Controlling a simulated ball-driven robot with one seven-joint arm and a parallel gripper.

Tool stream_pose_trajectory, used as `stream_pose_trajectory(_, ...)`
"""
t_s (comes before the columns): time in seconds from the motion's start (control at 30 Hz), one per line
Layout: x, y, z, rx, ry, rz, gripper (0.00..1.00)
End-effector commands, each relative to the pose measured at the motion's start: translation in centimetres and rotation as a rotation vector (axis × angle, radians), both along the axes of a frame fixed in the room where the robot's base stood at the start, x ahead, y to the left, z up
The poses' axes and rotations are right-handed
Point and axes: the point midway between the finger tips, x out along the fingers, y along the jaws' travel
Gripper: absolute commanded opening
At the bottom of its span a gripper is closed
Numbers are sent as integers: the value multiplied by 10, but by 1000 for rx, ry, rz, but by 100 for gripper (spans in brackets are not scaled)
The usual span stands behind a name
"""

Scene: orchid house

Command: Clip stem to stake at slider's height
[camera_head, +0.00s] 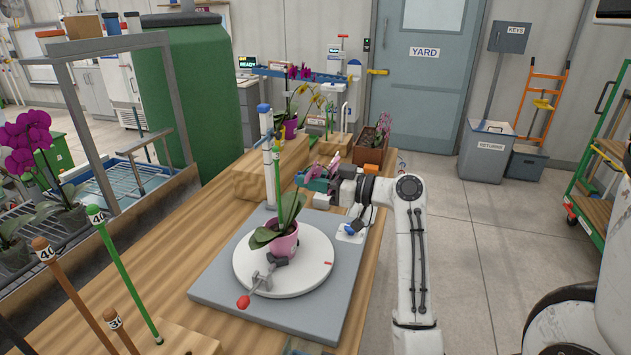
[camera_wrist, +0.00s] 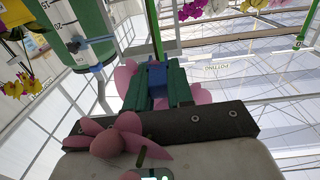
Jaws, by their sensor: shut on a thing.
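A pink pot (camera_head: 284,242) with a leafy orchid stands on a white turntable (camera_head: 318,270). A green stake (camera_head: 277,178) rises from the pot; in the wrist view it (camera_wrist: 155,32) shows just past my fingertips. A white measuring post (camera_head: 267,180) stands behind the pot; its dark slider (camera_wrist: 92,46) shows on the scale at upper left in the wrist view. My gripper (camera_head: 312,180), with teal fingers, is right of the stake, shut on a small blue clip (camera_wrist: 158,76). Pink blooms (camera_wrist: 118,142) lie around the fingers. Whether clip, stem and stake touch is unclear.
The turntable sits on a grey board (camera_head: 215,290) on a wooden bench. Numbered stakes (camera_head: 122,268) stand at the front left. Other orchids (camera_head: 290,112) and a planter box (camera_head: 370,150) are behind. A metal rack (camera_head: 100,50) stands left.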

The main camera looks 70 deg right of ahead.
Motion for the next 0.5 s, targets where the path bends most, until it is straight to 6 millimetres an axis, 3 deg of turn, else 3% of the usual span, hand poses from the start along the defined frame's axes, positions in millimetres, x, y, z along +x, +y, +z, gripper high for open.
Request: stream_pose_trajectory(0.5, 13, 1, 0, 0, 0, 0, 0)
